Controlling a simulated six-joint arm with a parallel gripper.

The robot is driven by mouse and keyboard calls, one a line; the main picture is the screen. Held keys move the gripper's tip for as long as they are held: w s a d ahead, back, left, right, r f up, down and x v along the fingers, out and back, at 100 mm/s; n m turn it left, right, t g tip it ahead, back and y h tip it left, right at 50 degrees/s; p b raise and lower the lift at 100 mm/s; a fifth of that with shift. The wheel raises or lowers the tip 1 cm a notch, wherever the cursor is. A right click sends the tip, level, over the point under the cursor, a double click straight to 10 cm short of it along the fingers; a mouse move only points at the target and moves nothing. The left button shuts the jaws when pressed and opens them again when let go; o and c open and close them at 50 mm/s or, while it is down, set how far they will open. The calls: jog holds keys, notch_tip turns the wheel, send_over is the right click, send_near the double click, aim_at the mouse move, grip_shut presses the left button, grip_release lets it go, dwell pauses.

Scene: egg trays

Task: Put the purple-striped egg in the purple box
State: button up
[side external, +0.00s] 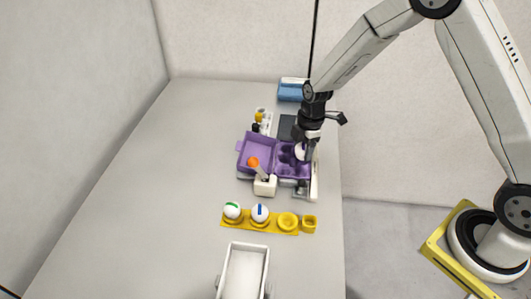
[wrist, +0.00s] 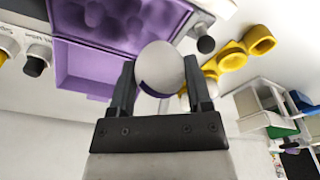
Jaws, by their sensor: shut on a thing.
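The purple-striped egg (wrist: 158,68) is white with a dark purple band low on it. My gripper (wrist: 160,82) is shut on it, one finger on each side. In the side view the egg (side external: 299,151) shows as a white patch under my gripper (side external: 306,148), over the right part of the purple box. The purple box (side external: 258,147) lies open, with a moulded egg-cup half on the right and a flatter half on the left. In the wrist view the box (wrist: 92,72) is beyond the egg, toward the upper left. The gap between egg and box is unclear.
A white tray (side external: 235,270) lies nearer. The left table is clear.

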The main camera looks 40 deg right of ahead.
jog(key=shift+f, duration=2.85)
jog(key=shift+f, duration=0.4)
jog(key=o, duration=0.8)
jog(key=shift+s+d+r, duration=0.1)
jog(key=shift+d+r, duration=0.05)
jog(key=shift+r, duration=1.15)
jog(key=shift+w+d+r, duration=0.1)
jog(key=shift+d+r, duration=0.05)
jog(key=shift+r, duration=1.15)
jog(key=shift+s+d+r, duration=0.1)
jog(key=shift+d+r, duration=0.05)
jog(key=shift+r, duration=1.15)
jog(key=shift+r, duration=3.2)
